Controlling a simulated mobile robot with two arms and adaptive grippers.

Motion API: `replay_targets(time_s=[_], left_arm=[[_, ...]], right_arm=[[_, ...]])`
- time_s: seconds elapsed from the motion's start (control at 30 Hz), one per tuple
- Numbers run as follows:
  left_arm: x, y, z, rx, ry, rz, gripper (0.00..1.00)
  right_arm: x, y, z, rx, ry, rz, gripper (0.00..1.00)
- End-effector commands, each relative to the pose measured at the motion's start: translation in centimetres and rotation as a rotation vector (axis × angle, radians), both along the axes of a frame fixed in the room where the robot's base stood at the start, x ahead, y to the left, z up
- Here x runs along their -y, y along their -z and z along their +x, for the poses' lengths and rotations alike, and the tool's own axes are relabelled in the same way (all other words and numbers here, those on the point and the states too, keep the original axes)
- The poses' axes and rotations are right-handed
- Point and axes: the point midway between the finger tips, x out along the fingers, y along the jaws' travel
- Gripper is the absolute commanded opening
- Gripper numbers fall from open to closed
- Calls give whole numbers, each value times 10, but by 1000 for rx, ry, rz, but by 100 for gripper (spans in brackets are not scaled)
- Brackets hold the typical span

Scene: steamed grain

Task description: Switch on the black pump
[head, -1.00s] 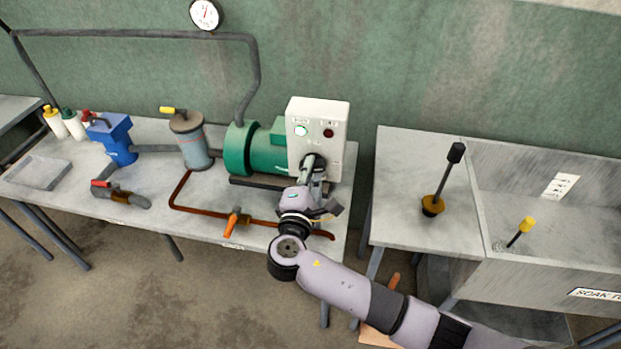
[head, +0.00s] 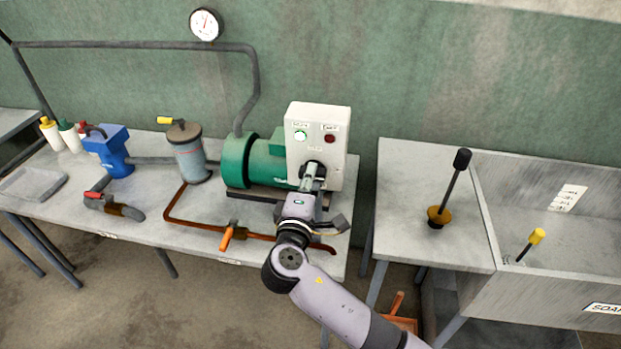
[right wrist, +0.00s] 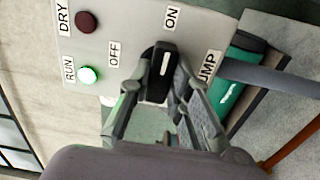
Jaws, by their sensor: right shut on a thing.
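The pump's white control box (head: 335,115) stands on the bench, beside a green motor (head: 265,165). In the right wrist view, the box (right wrist: 120,20) bears RUN, DRY, OFF, ON and PUMP labels. Its black knob (right wrist: 161,70) has a white mark that points toward ON. The green RUN lamp (right wrist: 88,74) glows brightly and the red DRY lamp (right wrist: 87,22) looks dark. My right gripper (head: 312,174) is shut on the knob, one finger on each side. The fingers partly hide the knob in the head view. My left gripper is not in view.
A blue unit (head: 112,152), a grey canister (head: 190,160) and an orange-handled valve (head: 232,234) stand on the same bench. A dial gauge (head: 205,24) is above. A sink (head: 535,290) and a second table (head: 425,170) are at the right.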

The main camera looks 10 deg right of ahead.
Motion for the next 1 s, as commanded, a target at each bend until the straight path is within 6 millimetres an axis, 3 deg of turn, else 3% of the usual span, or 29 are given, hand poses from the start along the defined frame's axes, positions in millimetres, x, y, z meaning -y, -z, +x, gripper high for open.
replay_targets(time_s=[0.07, 0.1, 0.37, 0.77, 1.0], left_arm=[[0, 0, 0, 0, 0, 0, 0], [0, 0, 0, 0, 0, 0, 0], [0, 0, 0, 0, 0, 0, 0], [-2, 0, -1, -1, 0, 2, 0], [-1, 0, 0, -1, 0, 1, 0]], right_arm=[[0, 2, 0, -4, -1, 5, 0], [0, 2, 0, -4, -1, 5, 20], [0, 1, 0, -1, -1, 3, 38], [-3, 1, -7, -1, -2, 3, 38], [-17, 2, -49, -4, -3, 6, 38]])
